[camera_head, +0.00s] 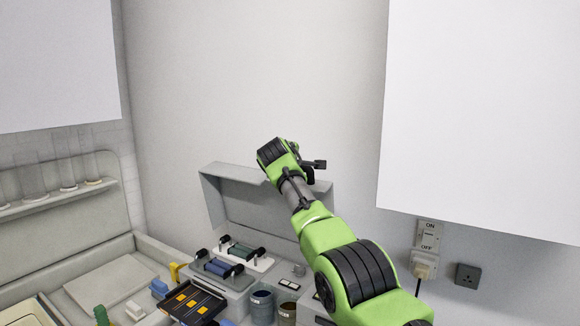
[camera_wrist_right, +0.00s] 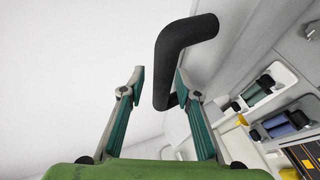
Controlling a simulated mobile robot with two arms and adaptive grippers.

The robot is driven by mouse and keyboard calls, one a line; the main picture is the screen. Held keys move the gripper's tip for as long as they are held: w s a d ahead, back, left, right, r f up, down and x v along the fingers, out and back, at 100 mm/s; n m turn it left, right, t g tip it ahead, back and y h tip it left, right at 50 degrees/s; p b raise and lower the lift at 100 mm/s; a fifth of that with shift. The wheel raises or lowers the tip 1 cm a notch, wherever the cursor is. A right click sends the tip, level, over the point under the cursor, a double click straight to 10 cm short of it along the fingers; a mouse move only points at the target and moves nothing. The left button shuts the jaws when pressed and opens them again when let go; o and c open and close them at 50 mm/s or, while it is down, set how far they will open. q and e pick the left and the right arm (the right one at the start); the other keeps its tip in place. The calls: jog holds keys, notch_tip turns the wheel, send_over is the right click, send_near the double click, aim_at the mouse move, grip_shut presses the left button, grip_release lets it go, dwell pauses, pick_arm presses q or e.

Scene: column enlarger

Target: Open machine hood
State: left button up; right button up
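The machine hood (camera_head: 262,208) is a light grey lid, raised and tilted back behind the machine body (camera_head: 232,278). Blue and green rollers show below it. My right arm reaches up from the lower right and covers part of the hood. My right gripper (camera_head: 314,165) is at the hood's upper right edge. In the right wrist view, the right gripper (camera_wrist_right: 158,82) has its fingers spread apart. A black bent handle (camera_wrist_right: 182,42) stands just beyond the fingertips, its lower end close to the right finger. Contact cannot be told. My left gripper is out of view.
A black tray with orange pieces (camera_head: 193,302) and dark jars (camera_head: 262,307) stand in front of the machine. A shelf with glassware (camera_head: 60,195) is at the left. A wall switch (camera_head: 428,236) and a socket (camera_head: 467,276) are at the right. Open air surrounds the raised hood.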

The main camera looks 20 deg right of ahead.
jog(key=shift+f, duration=0.1)
jog(key=shift+s+a+r, duration=0.25)
jog(key=shift+s+a, duration=0.1)
jog(key=shift+s, duration=0.2)
jog(key=v, duration=1)
jog(key=shift+s+a+r, duration=0.15)
jog(key=shift+s+r, duration=0.05)
jog(key=shift+s, duration=0.05)
